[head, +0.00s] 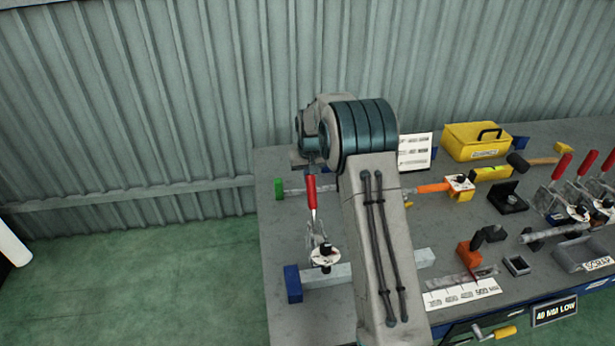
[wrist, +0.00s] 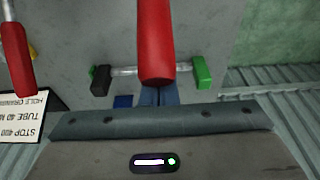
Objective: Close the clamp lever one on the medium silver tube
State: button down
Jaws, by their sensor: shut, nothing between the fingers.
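A clamp (head: 325,255) sits on a silver tube (head: 345,274) with a blue end block, near the left side of the bench. Its red lever (head: 311,192) stands upright, and a red lever also fills the upper middle of the wrist view (wrist: 155,45). My gripper (wrist: 158,95) is shut and empty. Its fingertips lie right at the lever's rounded end in the wrist view; I cannot tell whether they touch it. In the head view my arm hides part of the tube and most of the gripper.
A thinner tube with a green end (head: 279,189) lies behind the clamp; it also shows in the wrist view (wrist: 201,74). Another red handle (wrist: 17,55) is at left there. Several red-handled clamps, a yellow case (head: 474,142) and a hammer (head: 530,162) stand at right.

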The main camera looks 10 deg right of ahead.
aim_at(311, 181)
jog(key=shift+s+r, duration=0.2)
jog(key=shift+s, duration=0.25)
jog(key=shift+s+r+b, duration=0.35)
jog(key=shift+s, duration=0.5)
jog(key=shift+s+r+b, duration=0.3)
jog(key=shift+s+b, duration=0.05)
jog(key=shift+s, duration=0.6)
jog(key=shift+s+r+b, duration=0.1)
jog(key=shift+s+b, duration=0.4)
jog(key=shift+s, duration=0.45)
notch_tip(311, 181, up, 8)
jog(key=p, duration=0.5)
jog(key=shift+w, duration=0.1)
